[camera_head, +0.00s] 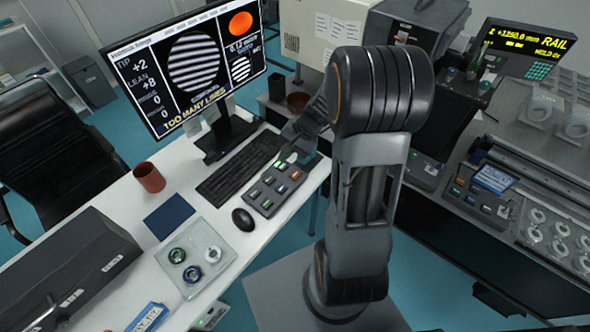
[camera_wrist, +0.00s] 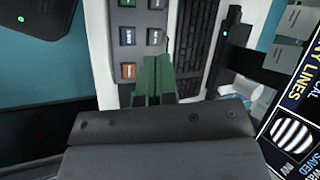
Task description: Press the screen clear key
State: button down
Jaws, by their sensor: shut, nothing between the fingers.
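A grey key panel (camera_head: 266,200) with several small keys lies on the white desk in front of the keyboard. One key near its far end looks red (camera_head: 295,174). The key labels are too small to read, so I cannot tell which is the screen clear key. My gripper (camera_wrist: 153,62) is shut and empty, its green-looking fingers over the panel beside the orange key. Contact with a key cannot be told.
A monitor (camera_head: 190,62) showing "TOO MANY LINES" stands behind the black keyboard (camera_head: 240,166). A mouse (camera_head: 243,219), a tray of ring-shaped parts (camera_head: 212,233) and a reddish cup (camera_head: 149,177) are on the desk. A second bench with a yellow-lettered display (camera_head: 525,45) is at right.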

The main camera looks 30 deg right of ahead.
aim_at(296, 175)
jog(key=w+d+f+m+t+y+p, duration=0.1)
jog(key=w+d+f+m+t+y, duration=0.1)
jog(key=w+d+f+m, duration=0.1)
notch_tip(296, 175, down, 3)
jog(key=shift+w+d+m, duration=0.2)
jog(key=shift+d+m, duration=0.7)
jog(key=shift+d, duration=0.2)
jog(key=shift+f, duration=0.15)
notch_tip(296, 175, down, 8)
jog(key=b, duration=0.5)
jog(key=shift+f+b, duration=0.25)
jog(key=shift+b, duration=0.05)
jog(key=shift+f+b, duration=0.25)
jog(key=shift+b, duration=0.1)
dwell(0.9)
jog(key=shift+f, duration=0.15)
